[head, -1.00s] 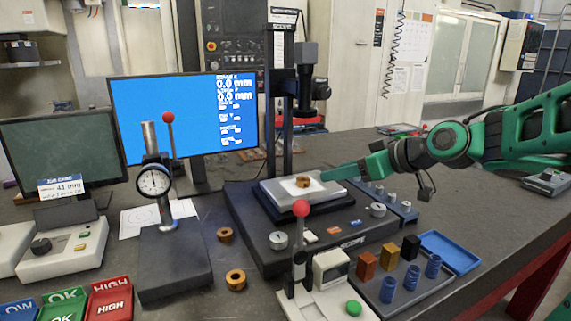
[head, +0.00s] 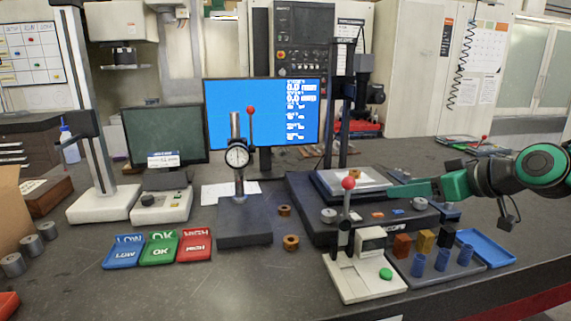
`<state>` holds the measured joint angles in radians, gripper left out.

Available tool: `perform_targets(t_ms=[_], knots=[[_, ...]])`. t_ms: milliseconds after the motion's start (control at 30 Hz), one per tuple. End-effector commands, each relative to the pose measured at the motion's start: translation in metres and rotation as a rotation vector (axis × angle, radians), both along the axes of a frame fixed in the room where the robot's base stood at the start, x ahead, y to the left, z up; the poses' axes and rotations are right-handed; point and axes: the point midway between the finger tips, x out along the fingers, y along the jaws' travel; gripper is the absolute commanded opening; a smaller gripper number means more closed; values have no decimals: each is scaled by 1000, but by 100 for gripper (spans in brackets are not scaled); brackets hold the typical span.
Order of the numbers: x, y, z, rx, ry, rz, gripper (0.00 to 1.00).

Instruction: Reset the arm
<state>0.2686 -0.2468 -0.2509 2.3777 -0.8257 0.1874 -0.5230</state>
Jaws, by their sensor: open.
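My gripper (head: 410,190) is at the right of the head view, at the end of my green and black arm. Its green fingers point left toward the scope's stage (head: 325,189). A small brass ring (head: 382,175) sits on the bright plate of the stage, just behind the fingertips. The fingers hold nothing that I can see. The gap between them is hard to make out from this side.
A dial gauge stand (head: 243,222), two brass rings (head: 291,242) and blue, green and red trays (head: 159,249) are left of the scope. A press with a red knob (head: 365,277) and a block rack (head: 430,274) stand in front.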

Motion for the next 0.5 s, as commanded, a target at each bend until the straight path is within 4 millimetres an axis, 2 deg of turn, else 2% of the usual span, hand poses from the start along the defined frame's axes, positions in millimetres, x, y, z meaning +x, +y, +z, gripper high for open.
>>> perform_targets(t_ms=[67, 233, 500], knots=[[0, -1, 0, 0, 0, -1, 49], [-18, -23, -31, -22, 133, -79, 49], [-66, -58, -77, -44, 369, -233, 49]])
